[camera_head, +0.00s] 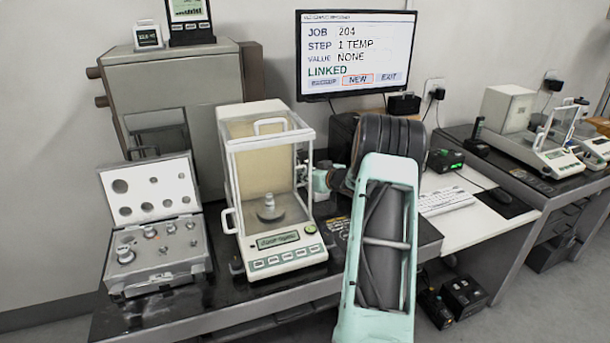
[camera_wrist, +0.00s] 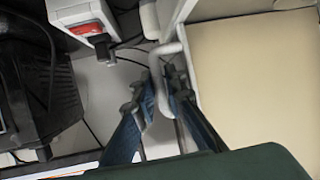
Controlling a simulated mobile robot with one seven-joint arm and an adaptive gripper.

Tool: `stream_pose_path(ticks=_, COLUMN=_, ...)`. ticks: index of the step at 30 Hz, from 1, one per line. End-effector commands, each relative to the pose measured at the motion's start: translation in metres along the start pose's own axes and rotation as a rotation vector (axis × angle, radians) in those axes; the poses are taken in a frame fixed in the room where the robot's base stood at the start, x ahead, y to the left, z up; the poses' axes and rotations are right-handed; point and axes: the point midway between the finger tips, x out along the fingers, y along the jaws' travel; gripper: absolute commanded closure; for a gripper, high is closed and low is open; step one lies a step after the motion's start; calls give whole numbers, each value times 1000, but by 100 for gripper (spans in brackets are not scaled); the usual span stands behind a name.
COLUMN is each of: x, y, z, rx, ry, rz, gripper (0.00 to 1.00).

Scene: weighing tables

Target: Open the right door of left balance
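The left balance (camera_head: 277,246) stands on the dark table, a white glass-walled case with a metal weight (camera_head: 269,209) on its pan. Its right door looks closed and has a pale bar handle (camera_head: 301,176) on the right side. In the wrist view the handle (camera_wrist: 160,65) runs between the two blue-grey fingers of my gripper (camera_wrist: 159,86). The fingers converge closely on either side of it and appear shut on it. In the head view my pale green arm link hides most of the gripper. The balance's beige panel (camera_wrist: 262,68) fills the right of the wrist view.
An open weight case (camera_head: 158,270) stands left of the balance. A monitor (camera_head: 355,55), keyboard (camera_head: 447,201) and mouse are behind and right of my arm. A white device with a red part (camera_wrist: 87,29) is close to the fingers. Another balance (camera_head: 535,145) stands on the far right table.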

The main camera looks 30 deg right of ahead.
Motion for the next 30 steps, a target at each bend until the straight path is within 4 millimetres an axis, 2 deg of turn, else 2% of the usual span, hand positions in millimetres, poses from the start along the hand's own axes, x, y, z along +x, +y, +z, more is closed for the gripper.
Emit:
stream_pose_path(ticks=8, x=0, y=0, z=0, rx=0, ry=0, rz=0, gripper=84)
stream_pose_path(ticks=13, x=-11, y=1, z=0, rx=0, ry=-1, rz=1, gripper=84)
stream_pose_path(ticks=17, x=-33, y=2, z=-1, rx=0, ry=0, rz=3, gripper=84)
stream_pose_path(ticks=24, x=-83, y=1, z=-1, rx=0, ry=0, rz=3, gripper=84)
stream_pose_path(ticks=30, x=-112, y=1, z=0, rx=0, ry=-1, rz=2, gripper=84)
